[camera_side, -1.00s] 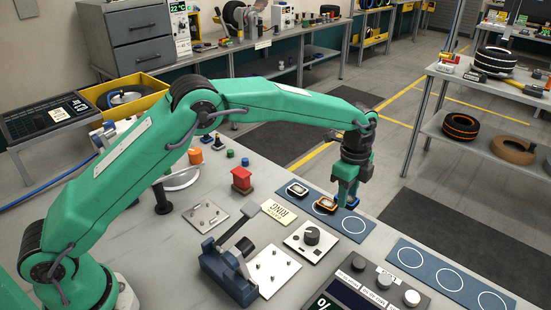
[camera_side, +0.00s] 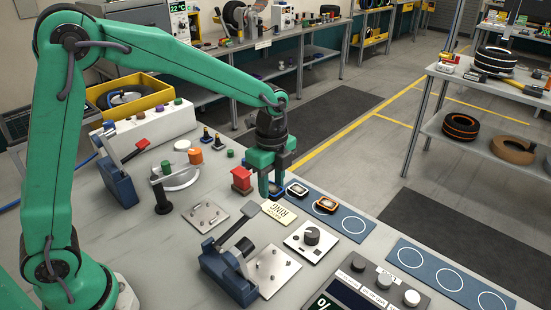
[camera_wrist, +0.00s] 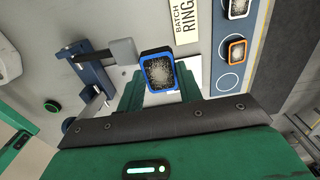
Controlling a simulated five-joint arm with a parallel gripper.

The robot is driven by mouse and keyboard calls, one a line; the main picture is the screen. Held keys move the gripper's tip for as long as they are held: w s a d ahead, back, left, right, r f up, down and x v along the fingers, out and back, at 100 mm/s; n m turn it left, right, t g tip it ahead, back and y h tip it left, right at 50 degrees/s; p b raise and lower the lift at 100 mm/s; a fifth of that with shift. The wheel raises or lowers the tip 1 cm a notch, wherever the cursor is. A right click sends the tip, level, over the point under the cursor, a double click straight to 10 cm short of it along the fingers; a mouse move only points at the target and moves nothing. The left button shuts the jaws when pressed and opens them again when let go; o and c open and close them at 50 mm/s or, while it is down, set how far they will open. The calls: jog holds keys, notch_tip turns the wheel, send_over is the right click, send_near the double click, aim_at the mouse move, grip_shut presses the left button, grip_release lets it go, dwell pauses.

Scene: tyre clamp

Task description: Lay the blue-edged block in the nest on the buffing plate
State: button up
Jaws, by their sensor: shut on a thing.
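My gripper (camera_side: 270,189) is shut on the blue-edged block (camera_wrist: 159,73) and holds it up above the bench, near the left end of the blue mat. In the wrist view the block has a grey speckled face and sits at the ends of my jaws (camera_wrist: 157,88). In the side view the block (camera_side: 276,188) is mostly hidden by the fingers. Two metal plates with small pins lie on the bench, one further back (camera_side: 205,216) and one beside the front blue clamp (camera_side: 278,268). I cannot tell which is the buffing plate; no label shows.
A black-and-white block (camera_side: 297,189) and an orange-edged block (camera_side: 325,205) lie on the blue mat (camera_side: 372,233). The front blue clamp (camera_side: 226,268) has a raised lever. A red block (camera_side: 241,179), a knob box (camera_side: 311,238) and a ring card (camera_side: 279,212) are close by.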

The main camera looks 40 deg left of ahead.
jog(key=s+a, duration=0.2)
jog(key=s, duration=0.4)
jog(key=s+a, duration=0.3)
jog(key=s, duration=0.3)
jog(key=shift+s+a+f, duration=0.3)
jog(key=shift+f, duration=0.15)
send_over(205, 215)
notch_tip(205, 215, down, 7)
jog(key=shift+f, duration=0.1)
jog(key=shift+f, duration=1.95)
jog(key=shift+f, duration=0.1)
jog(key=o, duration=1)
